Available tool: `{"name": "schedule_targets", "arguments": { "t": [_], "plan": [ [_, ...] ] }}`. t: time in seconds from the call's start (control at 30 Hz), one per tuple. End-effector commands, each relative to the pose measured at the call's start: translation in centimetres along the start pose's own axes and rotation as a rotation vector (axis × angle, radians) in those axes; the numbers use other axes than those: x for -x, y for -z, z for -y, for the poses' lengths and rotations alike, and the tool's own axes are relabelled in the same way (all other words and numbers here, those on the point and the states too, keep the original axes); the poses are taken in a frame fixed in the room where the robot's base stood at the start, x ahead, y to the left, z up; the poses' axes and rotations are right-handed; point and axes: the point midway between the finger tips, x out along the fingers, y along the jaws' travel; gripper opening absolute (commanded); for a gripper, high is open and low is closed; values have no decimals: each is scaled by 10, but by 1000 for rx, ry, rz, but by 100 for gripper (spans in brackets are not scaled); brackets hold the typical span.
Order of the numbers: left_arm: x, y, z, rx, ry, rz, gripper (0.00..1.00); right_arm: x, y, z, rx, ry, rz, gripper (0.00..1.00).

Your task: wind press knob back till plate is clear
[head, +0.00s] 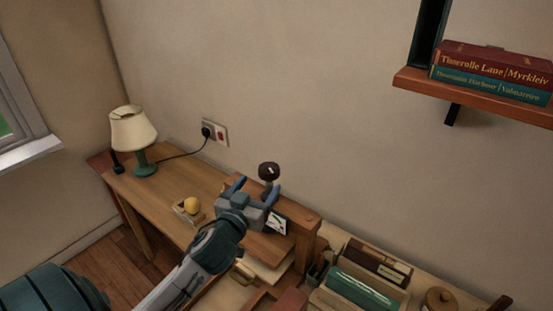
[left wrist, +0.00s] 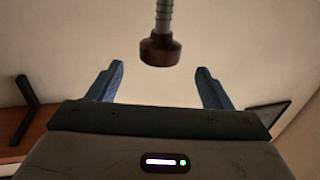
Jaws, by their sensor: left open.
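The press knob (head: 269,172) is dark and rounded and stands above the wooden press (head: 305,213). In the left wrist view the knob (left wrist: 160,50) sits on a grey threaded screw (left wrist: 164,15). My left gripper (head: 256,188) is open, its two blue fingers pointing toward the knob. In the left wrist view the knob is centred between the lines of the fingers, around and just beyond the tips (left wrist: 160,69), with no contact visible. A brown board (head: 268,244) shows under the press beam; my gripper partly hides the press, and I cannot tell whether the plate presses anything.
A lamp (head: 133,128) and a small tray with a yellow ball (head: 192,205) stand on the desk at left. A box of books (head: 362,287) is right of the press. A wall shelf (head: 480,92) holds two books. The wall above the knob is bare.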

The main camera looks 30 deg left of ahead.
Motion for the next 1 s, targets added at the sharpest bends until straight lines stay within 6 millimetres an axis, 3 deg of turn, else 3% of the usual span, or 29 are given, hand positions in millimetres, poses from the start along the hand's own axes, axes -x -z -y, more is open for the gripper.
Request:
{"name": "schedule_targets", "arguments": {
  "t": [0.5, 0.7, 0.97, 1.0],
  "plan": [
    [-88, 3, 0, 1, 2, 1, 73, 40, 4, -3, 0, 0, 0, 36],
    [-100, 1, 0, 0, 1, 2, 73, 43, 4, -3, 0, 0, 0, 36],
    [-101, 0, 0, 0, 1, 2, 73, 42, 4, -3, 0, 1, 1, 36],
    [-101, 0, 0, 0, 1, 2, 65, 42, 4, -3, 0, 1, 1, 36]
  ]
}}
